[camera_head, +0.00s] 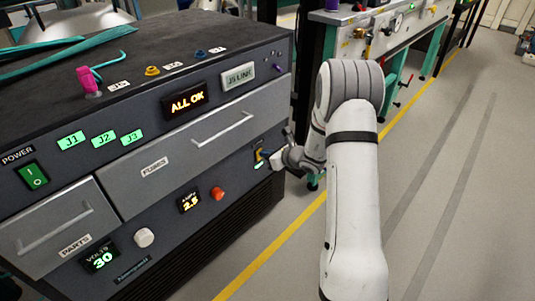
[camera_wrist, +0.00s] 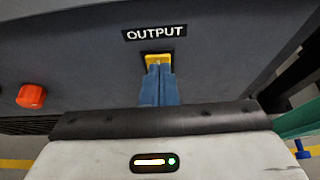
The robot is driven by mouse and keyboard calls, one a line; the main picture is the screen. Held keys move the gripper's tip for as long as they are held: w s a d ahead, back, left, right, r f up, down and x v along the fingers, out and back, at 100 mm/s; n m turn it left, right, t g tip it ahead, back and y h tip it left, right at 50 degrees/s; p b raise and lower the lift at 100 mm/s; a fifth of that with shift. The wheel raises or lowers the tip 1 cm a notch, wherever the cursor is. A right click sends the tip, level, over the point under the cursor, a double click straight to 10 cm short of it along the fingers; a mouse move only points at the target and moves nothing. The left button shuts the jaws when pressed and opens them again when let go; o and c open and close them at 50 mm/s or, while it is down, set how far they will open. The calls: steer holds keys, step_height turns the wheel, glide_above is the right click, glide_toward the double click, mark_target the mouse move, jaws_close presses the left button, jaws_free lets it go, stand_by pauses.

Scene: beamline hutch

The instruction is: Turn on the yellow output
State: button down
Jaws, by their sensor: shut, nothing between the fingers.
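The yellow output switch (camera_wrist: 157,57) sits on the dark front panel, right under the white OUTPUT label (camera_wrist: 154,32). In the head view the yellow switch (camera_head: 259,153) is at the right end of the cabinet front. My gripper (camera_wrist: 158,70) has its blue fingers shut together, with the tips at the switch's lower part and covering it. I cannot tell whether they touch it or which way the switch is set. In the head view my gripper (camera_head: 270,159) reaches the panel from the right. A small pale green glow shows just below the switch; its source is unclear.
A red knob (camera_head: 217,193) stands left of the switch, beside a 2.5 display (camera_head: 188,202). The ALL OK display (camera_head: 185,100) is lit. Drawer handles (camera_head: 222,130) protrude from the front. A bench with teal legs (camera_head: 388,85) stands behind right. Floor at right is clear.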

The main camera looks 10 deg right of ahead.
steer(key=shift+r+p, duration=0.45)
steer(key=shift+r, duration=0.35)
steer(key=shift+s, duration=0.1)
steer(key=r+p+v, duration=0.1)
steer(key=p+v, duration=0.2)
steer(key=v, duration=1)
steer(key=shift+r, duration=0.15)
